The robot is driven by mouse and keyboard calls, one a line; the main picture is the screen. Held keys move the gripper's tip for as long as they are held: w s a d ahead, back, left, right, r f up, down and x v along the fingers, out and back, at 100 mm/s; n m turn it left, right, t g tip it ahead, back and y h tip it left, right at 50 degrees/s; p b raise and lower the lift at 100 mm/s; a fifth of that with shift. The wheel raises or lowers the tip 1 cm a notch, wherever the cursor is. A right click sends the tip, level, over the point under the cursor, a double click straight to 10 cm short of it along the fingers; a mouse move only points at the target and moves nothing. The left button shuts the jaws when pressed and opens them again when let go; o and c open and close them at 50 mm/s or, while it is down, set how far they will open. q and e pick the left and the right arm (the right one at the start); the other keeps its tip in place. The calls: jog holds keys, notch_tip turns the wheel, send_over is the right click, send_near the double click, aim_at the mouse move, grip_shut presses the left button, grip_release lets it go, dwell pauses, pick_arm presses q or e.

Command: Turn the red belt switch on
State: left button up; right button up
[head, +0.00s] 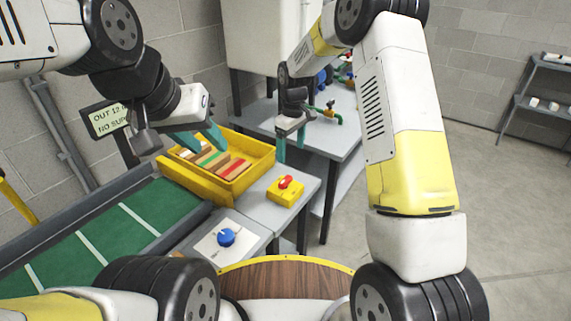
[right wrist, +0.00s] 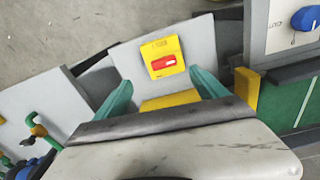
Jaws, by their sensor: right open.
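The red belt switch (head: 285,182) is a red rotary handle on a yellow box on a small grey table. In the right wrist view the red switch (right wrist: 163,64) lies beyond the fingertips, its handle lying across the yellow box's width. My right gripper (head: 291,145) is open and empty, above and behind the switch and apart from it. Its teal fingers (right wrist: 160,85) show spread on either side in the right wrist view. My left gripper (head: 198,140) has its teal fingers apart, empty, above the yellow crate's left part.
A yellow crate (head: 247,186) with several coloured blocks stands left of the switch. A green conveyor belt (head: 110,235) runs at the left. A blue knob (head: 226,237) sits on a panel in front. A grey bench (head: 335,145) with pipes and valves stands behind.

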jog(key=n, duration=0.1)
send_over(285, 179)
jog(key=shift+g, duration=0.3)
notch_tip(285, 179, down, 6)
jog(key=shift+d+r, duration=0.1)
jog(key=shift+r, duration=0.1)
notch_tip(285, 179, down, 8)
jog(key=shift+r, duration=0.1)
jog(key=c, duration=1.4)
jog(key=shift+o, duration=0.2)
